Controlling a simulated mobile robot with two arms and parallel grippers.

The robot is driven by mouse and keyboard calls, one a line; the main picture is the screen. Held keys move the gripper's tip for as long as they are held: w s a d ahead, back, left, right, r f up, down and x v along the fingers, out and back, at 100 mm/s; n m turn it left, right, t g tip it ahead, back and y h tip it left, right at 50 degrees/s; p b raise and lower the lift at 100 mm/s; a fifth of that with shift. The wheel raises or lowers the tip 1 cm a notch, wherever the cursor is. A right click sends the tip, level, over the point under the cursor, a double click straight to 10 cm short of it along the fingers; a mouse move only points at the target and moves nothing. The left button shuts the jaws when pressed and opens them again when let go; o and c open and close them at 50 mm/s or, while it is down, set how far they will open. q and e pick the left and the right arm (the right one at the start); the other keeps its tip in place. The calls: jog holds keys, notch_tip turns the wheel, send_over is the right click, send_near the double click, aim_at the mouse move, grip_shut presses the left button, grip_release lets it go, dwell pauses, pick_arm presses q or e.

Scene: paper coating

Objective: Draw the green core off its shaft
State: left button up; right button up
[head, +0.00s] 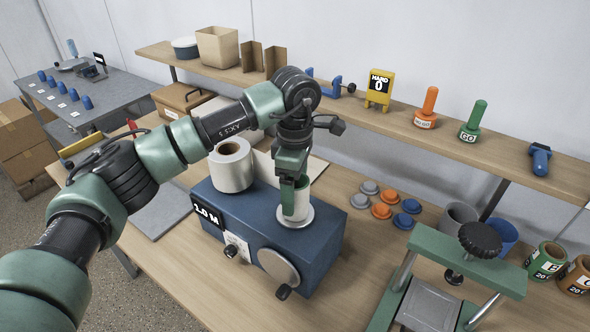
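The blue winding machine (318,262) stands on the bench with a "1.0 M" label on its front. A pale green core (303,201) stands upright over a round light disc (309,221) on its top right. The shaft itself is hidden. My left gripper (293,200) points straight down at the core, with one green finger against or just in front of its near side. The other finger is hidden, so I cannot tell whether the gripper is closed on the core. My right gripper is not in view.
A white paper roll (232,165) stands at the machine's left, close to my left arm. Grey, orange and blue caps (381,210) lie to the right. A green press (466,260) stands at the front right. A shelf (345,108) runs behind.

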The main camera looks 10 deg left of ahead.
pick_arm(q)
jog(key=shift+f, duration=1.05)
jog(key=c, duration=1.4)
jog(key=shift+r+p, duration=2.05)
jog(key=shift+r, duration=2.5)
jog(key=shift+c, duration=0.2)
